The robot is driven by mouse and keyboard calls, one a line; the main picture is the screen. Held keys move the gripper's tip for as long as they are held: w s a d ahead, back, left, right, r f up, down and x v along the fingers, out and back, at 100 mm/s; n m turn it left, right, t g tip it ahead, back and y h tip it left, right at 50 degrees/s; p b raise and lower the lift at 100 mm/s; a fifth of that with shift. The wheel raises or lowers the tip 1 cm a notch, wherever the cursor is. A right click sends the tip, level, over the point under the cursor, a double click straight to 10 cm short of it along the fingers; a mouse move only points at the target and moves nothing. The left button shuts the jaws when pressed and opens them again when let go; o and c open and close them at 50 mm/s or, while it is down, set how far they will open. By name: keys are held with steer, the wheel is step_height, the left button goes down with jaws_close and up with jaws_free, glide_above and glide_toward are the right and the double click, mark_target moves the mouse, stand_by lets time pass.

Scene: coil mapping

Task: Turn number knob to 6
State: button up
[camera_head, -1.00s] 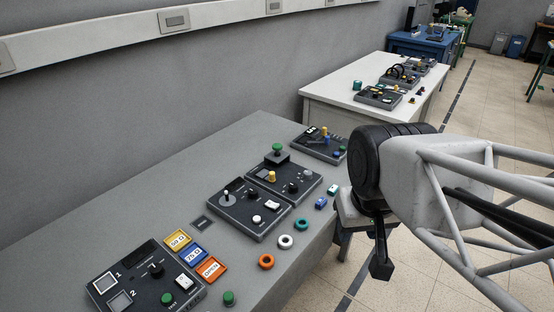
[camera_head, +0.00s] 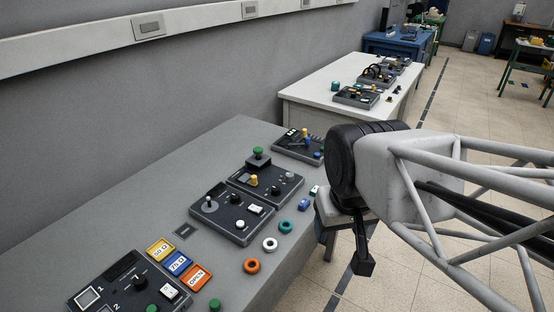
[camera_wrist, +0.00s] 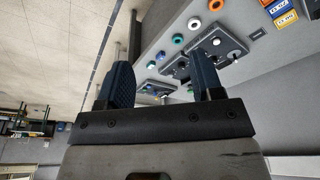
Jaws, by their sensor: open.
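My gripper (camera_wrist: 163,80) has its two blue-grey fingers wide apart with nothing between them. In the head view my gripper (camera_head: 362,262) hangs past the grey table's right edge, clear of the panels. Black knobs show on the dark panels: one on the front panel (camera_head: 92,300), marked 1 and 2, one on the middle panel (camera_head: 225,231), and one on the panel behind it (camera_head: 285,182). I cannot read a number scale, so I cannot tell which is the number knob. The front panel is cut off by the lower picture edge.
Orange (camera_head: 252,266), white (camera_head: 270,244) and teal (camera_head: 285,227) rings lie along the grey table's (camera_head: 120,225) right edge. Yellow, blue and orange labelled tiles (camera_head: 179,264) lie beside the front panel. A white table (camera_head: 310,104) stands behind. A wall borders the left.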

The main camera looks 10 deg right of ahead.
steer(key=w+n, duration=0.2)
steer(key=w, duration=1.1)
steer(key=n+g, duration=0.3)
steer(key=n, duration=0.3)
glide_above(289, 174)
step_height(289, 174, down, 20)
steer(key=shift+s+r, duration=0.1)
steer(key=shift+f, duration=0.3)
steer(key=shift+f, duration=3.75)
